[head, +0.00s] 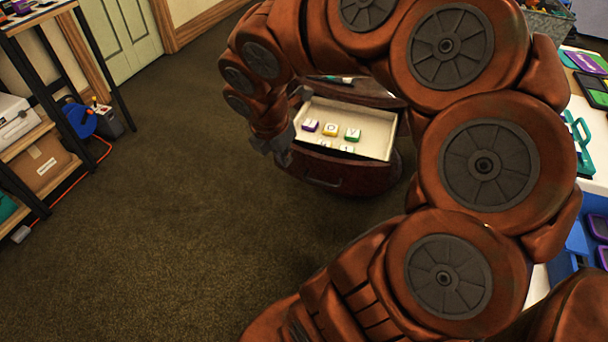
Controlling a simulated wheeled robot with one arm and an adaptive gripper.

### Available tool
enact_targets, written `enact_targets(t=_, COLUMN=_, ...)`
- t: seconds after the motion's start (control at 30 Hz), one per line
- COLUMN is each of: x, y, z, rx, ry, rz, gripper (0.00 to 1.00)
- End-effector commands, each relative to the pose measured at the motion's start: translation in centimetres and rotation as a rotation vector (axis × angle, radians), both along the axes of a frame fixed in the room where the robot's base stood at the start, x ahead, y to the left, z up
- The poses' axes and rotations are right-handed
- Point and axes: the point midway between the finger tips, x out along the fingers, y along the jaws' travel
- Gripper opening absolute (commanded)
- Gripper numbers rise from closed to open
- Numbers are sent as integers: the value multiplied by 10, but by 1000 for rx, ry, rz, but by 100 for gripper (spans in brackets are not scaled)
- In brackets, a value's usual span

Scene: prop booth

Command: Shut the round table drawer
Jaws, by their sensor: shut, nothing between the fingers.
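The round table (362,90) is dark reddish wood and stands on the carpet beyond my arm, which hides part of it. Its drawer (376,144) is open, with a pale inside and a dark curved front (355,177) bearing a handle. Several small letter blocks, among them a yellow one (330,130) and a green one (352,134), lie in the drawer. My gripper (284,157) is shut and empty at the left front corner of the drawer. I cannot tell whether it touches the drawer.
Open brown carpet (190,170) lies to the left and in front. A shelf rack with a cardboard box (38,163) and a blue item (78,119) stands at far left. A white table (590,135) with trays runs along the right edge. A green door (122,30) is behind.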

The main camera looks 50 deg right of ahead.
Motion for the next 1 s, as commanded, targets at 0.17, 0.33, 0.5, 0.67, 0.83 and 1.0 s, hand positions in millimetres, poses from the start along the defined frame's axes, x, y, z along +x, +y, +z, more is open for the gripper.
enact_targets(t=0.17, x=16, y=-37, z=-36, rx=-59, ry=30, rz=212, gripper=0)
enact_targets(t=0.33, x=22, y=-52, z=-42, rx=-89, ry=44, rz=301, gripper=0)
enact_targets(t=0.5, x=24, y=-59, z=-53, rx=-95, ry=49, rz=313, gripper=0)
enact_targets(t=0.67, x=27, y=-68, z=-79, rx=-92, ry=50, rz=311, gripper=0)
enact_targets(t=0.83, x=30, y=-78, z=-105, rx=-94, ry=51, rz=310, gripper=0)
enact_targets(t=1.0, x=34, y=-87, z=-128, rx=-93, ry=51, rz=310, gripper=0)
